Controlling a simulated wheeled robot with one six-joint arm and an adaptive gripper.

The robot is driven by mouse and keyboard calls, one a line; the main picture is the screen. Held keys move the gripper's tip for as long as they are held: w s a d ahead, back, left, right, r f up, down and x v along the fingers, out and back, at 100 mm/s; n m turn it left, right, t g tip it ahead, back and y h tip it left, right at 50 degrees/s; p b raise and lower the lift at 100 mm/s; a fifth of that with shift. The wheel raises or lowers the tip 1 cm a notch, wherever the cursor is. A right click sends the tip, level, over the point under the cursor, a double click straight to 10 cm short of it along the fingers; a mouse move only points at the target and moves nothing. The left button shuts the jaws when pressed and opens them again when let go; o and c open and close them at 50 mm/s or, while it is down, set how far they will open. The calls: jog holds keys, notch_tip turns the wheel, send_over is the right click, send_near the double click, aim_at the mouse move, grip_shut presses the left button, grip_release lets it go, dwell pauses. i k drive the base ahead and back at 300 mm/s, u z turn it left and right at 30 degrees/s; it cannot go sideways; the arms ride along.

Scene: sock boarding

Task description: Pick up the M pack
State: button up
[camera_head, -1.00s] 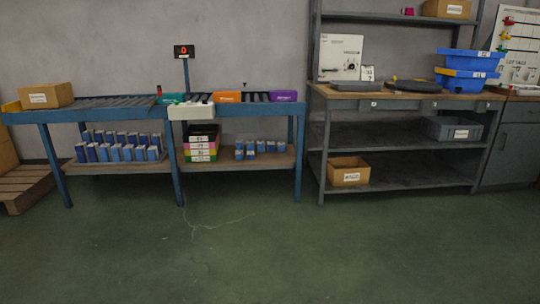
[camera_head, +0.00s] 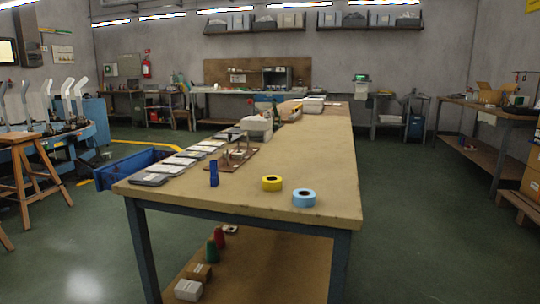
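My gripper is not in view. A row of flat grey and white packs (camera_head: 181,161) lies along the left edge of the long table (camera_head: 320,165). The nearest one, a dark grey flat pack (camera_head: 149,179), is at the table's near left corner. No size letter is readable on any of them, so I cannot tell which, if any, is the M pack.
A blue bin (camera_head: 130,168) is at the table's left side. A yellow roll (camera_head: 272,183), a light blue roll (camera_head: 304,198), a small blue object (camera_head: 214,173) and a wooden board (camera_head: 232,159) are on top. A stool (camera_head: 35,170) stands left.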

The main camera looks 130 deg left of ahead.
aim_at(234, 154)
jog(key=u, duration=4.45)
jog(key=i, duration=0.7)
